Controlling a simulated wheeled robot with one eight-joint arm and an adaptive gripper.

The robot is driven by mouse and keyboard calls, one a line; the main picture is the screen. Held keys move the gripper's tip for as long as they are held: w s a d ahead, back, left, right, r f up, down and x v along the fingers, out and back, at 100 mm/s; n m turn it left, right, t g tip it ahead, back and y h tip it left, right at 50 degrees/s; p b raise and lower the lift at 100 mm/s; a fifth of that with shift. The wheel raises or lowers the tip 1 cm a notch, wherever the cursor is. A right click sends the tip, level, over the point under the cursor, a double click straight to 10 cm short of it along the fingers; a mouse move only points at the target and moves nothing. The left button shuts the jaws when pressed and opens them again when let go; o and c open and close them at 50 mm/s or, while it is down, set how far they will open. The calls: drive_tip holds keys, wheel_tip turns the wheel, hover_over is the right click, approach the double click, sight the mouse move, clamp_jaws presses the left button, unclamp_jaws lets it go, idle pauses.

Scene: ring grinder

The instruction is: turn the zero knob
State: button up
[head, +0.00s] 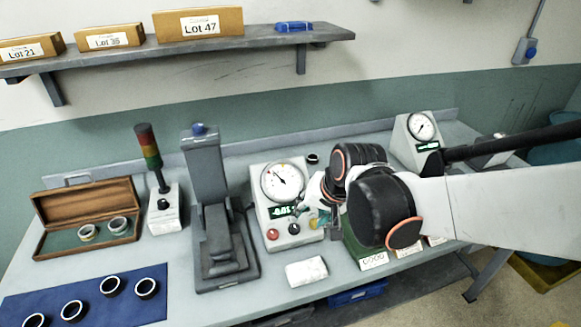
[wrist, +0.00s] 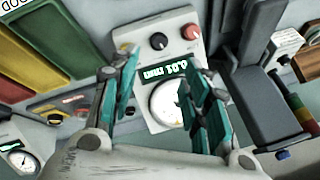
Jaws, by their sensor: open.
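A pale gauge box (head: 258,185) stands on the bench with a round dial (head: 283,181) and a green-lit display (head: 283,211). On its front are a red knob or button (head: 272,234) and a dark knob (head: 294,229). In the wrist view the dark knob (wrist: 158,41) and red one (wrist: 191,31) lie beyond my fingers; no label tells which is the zero knob. My gripper (wrist: 161,66) is open and empty, its teal-padded fingers either side of the box face. In the head view my gripper (head: 320,214) is just right of the box, apart from the knobs.
Left of the box stand a grey press (head: 207,160), a signal tower (head: 148,150) and a wooden case (head: 50,208) with rings. A white block (head: 306,272) lies in front. A second gauge (head: 402,150) and labelled bins (head: 374,261) are to the right.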

sight(296, 229)
drive_tip(key=b+x, duration=0.4)
drive_tip(key=x, duration=0.9)
drive_tip(key=shift+w+f+b, duration=0.1)
drive_tip(key=shift+f+b, duration=0.05)
drive_tip(key=shift+b, duration=0.2)
drive_tip(key=shift+c, duration=0.3)
clamp_jaws()
